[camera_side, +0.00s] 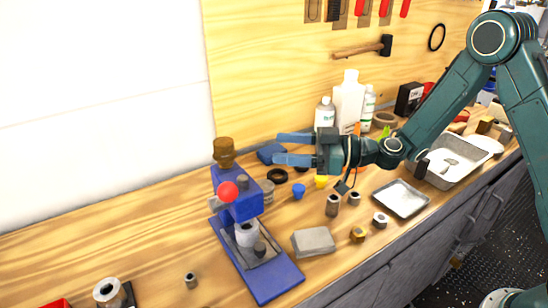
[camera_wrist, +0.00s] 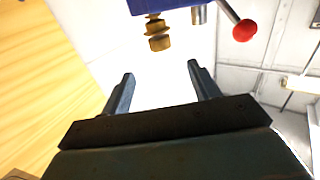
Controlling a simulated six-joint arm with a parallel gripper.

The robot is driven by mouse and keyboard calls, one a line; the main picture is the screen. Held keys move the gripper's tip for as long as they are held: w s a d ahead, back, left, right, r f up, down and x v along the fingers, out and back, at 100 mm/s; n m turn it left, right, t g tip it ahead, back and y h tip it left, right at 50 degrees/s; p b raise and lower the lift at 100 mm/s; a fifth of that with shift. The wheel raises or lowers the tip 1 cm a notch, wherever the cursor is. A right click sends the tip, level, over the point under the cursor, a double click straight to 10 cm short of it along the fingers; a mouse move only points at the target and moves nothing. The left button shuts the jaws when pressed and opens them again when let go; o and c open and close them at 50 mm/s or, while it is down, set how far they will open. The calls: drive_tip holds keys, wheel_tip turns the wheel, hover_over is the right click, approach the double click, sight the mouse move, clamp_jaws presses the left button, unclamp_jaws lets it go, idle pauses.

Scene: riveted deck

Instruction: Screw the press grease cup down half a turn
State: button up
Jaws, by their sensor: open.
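The press (camera_side: 238,200) is blue and stands on the wooden bench left of centre in the side view. Its brass-brown grease cup (camera_side: 224,152) sits upright on top of the press head. In the wrist view the grease cup (camera_wrist: 158,34) shows at the top, beyond the fingertips, against the blue press head (camera_wrist: 165,5). My gripper (camera_side: 285,148) is open and empty, its fingers pointing left toward the cup and apart from it. In the wrist view my gripper (camera_wrist: 160,82) shows both fingers spread with nothing between them.
A red ball-ended lever (camera_side: 228,191) sticks out from the press head, also in the wrist view (camera_wrist: 243,30). White bottles (camera_side: 348,100) stand behind my gripper. Small cups, bushings and a grey block (camera_side: 313,241) lie on the bench in front. The space around the cup's top looks clear.

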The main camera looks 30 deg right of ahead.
sight(223, 141)
drive_tip(key=shift+x, duration=6.8)
drive_tip(key=c, duration=1)
